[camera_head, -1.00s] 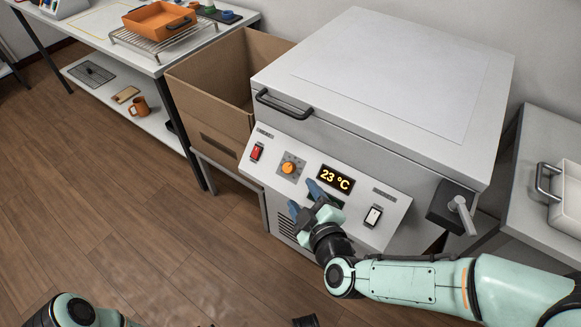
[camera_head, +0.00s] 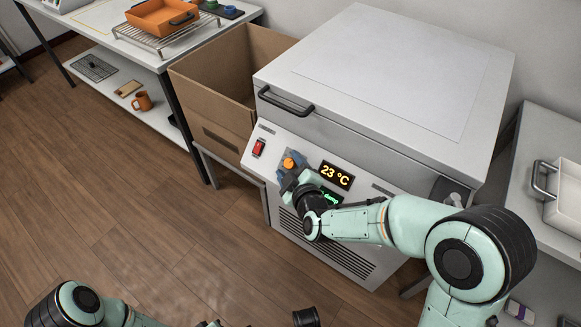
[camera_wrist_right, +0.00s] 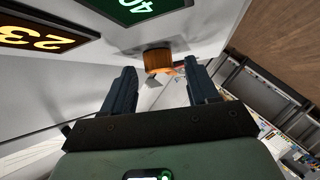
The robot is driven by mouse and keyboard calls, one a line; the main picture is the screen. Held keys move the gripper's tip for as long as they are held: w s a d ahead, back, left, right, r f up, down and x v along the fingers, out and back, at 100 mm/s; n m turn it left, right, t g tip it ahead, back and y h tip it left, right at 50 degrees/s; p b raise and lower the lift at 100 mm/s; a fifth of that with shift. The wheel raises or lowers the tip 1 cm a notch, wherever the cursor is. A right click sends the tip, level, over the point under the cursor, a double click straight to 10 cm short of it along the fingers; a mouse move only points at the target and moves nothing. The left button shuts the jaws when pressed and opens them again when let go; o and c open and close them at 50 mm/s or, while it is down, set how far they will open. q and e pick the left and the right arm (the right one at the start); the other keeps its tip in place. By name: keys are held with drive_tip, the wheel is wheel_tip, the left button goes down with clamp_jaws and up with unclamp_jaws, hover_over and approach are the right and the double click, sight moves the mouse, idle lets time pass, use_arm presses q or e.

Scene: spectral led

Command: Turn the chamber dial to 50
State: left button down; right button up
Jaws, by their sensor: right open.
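The orange chamber dial (camera_head: 289,162) is on the sloping front panel of the white chamber (camera_head: 400,75). In the right wrist view the dial (camera_wrist_right: 158,60) lies just beyond and between the fingertips. My right gripper (camera_head: 290,170) is open and at the dial, its fingers either side of it; contact cannot be told. The gripper also shows in the wrist view (camera_wrist_right: 160,78). A yellow display (camera_head: 336,175) reads 23 °C. A green display (camera_head: 329,197) below it is partly covered by my arm and appears to read 40 in the wrist view (camera_wrist_right: 135,8).
A red switch (camera_head: 259,147) is left of the dial. The chamber's lid handle (camera_head: 285,104) juts out above the panel. An open cardboard box (camera_head: 212,100) stands left of the chamber. A side table (camera_head: 545,235) with a white tray is at right. Floor in front is clear.

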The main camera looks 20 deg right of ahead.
drive_tip(key=c, duration=1)
drive_tip(key=shift+a+f+m+h, duration=0.1)
drive_tip(key=shift+a+m+h, duration=0.05)
drive_tip(key=shift+m+h, duration=0.2)
drive_tip(key=shift+c, duration=0.2)
use_arm(q)
drive_tip(key=shift+w+a+f+b, duration=0.25)
drive_tip(key=shift+w+f+b, duration=0.05)
drive_tip(key=shift+w, duration=0.2)
use_arm(e)
drive_tip(key=shift+m+t+h, duration=0.35)
drive_tip(key=shift+m+t, duration=0.05)
drive_tip(key=shift+m, duration=0.05)
drive_tip(key=o, duration=1)
use_arm(q)
drive_tip(key=shift+s, duration=0.1)
use_arm(e)
drive_tip(key=shift+o, duration=0.2)
